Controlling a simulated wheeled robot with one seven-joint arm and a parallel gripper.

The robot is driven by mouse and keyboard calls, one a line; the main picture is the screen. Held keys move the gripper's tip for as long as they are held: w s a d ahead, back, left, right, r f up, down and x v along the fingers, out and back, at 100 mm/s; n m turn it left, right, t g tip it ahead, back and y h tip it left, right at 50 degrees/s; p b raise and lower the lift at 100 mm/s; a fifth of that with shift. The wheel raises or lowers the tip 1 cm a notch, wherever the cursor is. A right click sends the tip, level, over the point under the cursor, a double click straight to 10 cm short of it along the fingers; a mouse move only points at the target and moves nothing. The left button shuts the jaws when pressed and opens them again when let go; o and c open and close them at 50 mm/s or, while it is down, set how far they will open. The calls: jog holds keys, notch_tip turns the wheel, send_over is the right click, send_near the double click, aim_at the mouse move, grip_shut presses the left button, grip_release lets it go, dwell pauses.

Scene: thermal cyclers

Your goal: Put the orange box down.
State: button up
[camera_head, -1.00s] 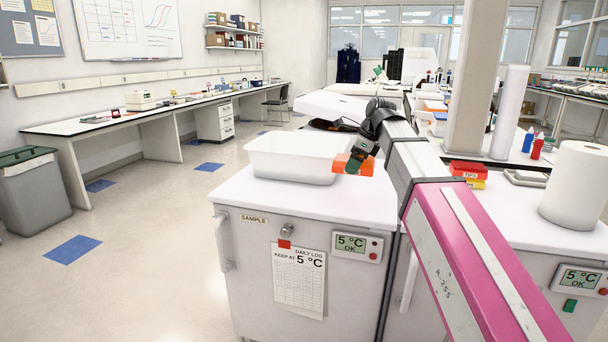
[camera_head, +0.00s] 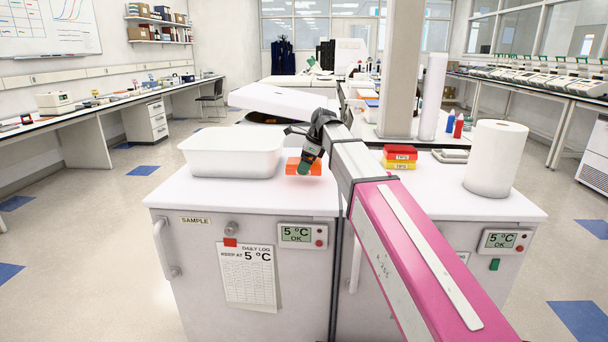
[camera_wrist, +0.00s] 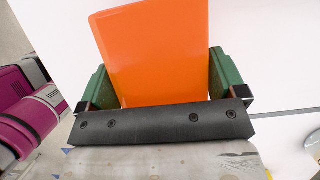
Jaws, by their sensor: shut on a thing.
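The orange box (camera_head: 303,166) is at my gripper, close over the white top of the SAMPLE cabinet (camera_head: 240,199), just right of the white tub. In the wrist view the orange box (camera_wrist: 155,50) fills the space between the two green fingers of my gripper (camera_wrist: 160,85), which is shut on it. In the head view my gripper (camera_head: 308,160) hides part of the box. Whether the box touches the cabinet top or hangs slightly above it I cannot tell.
A white tub (camera_head: 232,152) stands left of the box. Red and yellow tip boxes (camera_head: 399,157) and a paper roll (camera_head: 496,158) stand to the right. A white lidded device (camera_head: 284,102) is behind. The cabinet top in front of the box is clear.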

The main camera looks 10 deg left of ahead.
aim_at(304, 181)
jog(key=shift+f, duration=1.8)
jog(key=shift+f, duration=0.15)
jog(key=o, duration=0.7)
jog(key=v, duration=1.2)
